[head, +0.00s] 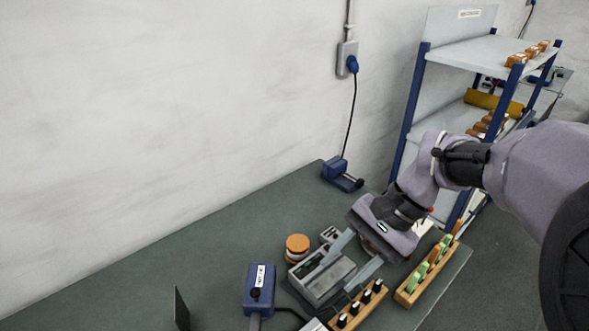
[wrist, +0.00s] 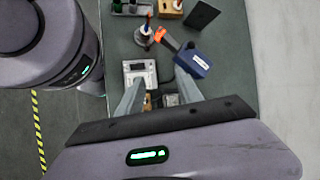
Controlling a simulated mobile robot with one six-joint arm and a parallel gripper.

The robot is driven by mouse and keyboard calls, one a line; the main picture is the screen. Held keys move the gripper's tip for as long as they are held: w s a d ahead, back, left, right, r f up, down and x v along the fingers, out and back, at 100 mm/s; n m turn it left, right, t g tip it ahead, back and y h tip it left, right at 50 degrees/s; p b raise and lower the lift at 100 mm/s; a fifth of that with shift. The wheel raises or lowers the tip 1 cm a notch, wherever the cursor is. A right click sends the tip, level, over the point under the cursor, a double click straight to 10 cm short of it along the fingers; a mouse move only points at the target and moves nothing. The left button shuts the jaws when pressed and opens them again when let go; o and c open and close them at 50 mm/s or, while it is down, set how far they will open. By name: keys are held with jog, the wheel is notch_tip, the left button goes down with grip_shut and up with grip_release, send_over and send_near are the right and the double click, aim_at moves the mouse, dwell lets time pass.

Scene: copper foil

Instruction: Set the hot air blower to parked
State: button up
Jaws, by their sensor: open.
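A blue box (head: 259,281) with a white label and a dark knob stands on the bench, front centre in the head view. In the wrist view, the blue box (wrist: 192,64) lies beyond my fingers, with an orange-and-black part (wrist: 166,39) at its upper left. I take this to be the hot air blower, but its setting cannot be read. My gripper (head: 335,273) is open, its two pale fingers pointing down over a grey device, to the right of the blue box. In the wrist view, nothing is visibly held between my fingers (wrist: 157,88).
The grey device (head: 319,288) is partly hidden by my fingers. An orange roll (head: 297,242) stands behind it. A wooden rack (head: 404,297) holds green and orange handles. Another blue unit (head: 340,168) sits by the wall. Shelving (head: 409,100) rises at right. The bench's left part is clear.

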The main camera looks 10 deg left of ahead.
jog(key=w+a+f+m+g+y+p, duration=0.1)
jog(key=w+a+f+g+y+p, duration=0.15)
jog(key=w+a+f, duration=0.2)
jog(key=m+g+y+p, duration=0.1)
jog(key=g+y, duration=0.1)
jog(key=g, duration=0.1)
send_near(257, 292)
jog(key=b+x, duration=0.1)
jog(key=x, duration=0.3)
jog(key=b+x, duration=0.1)
jog(key=x, duration=0.3)
jog(key=b+x, duration=0.1)
jog(key=x, duration=0.3)
jog(key=shift+a+f, duration=0.25)
jog(key=shift+f, duration=0.25)
jog(key=shift+s+a+f, duration=0.15)
jog(key=shift+s+a, duration=0.1)
jog(key=shift+a, duration=0.2)
jog(key=shift+c, duration=0.4)
grip_shut()
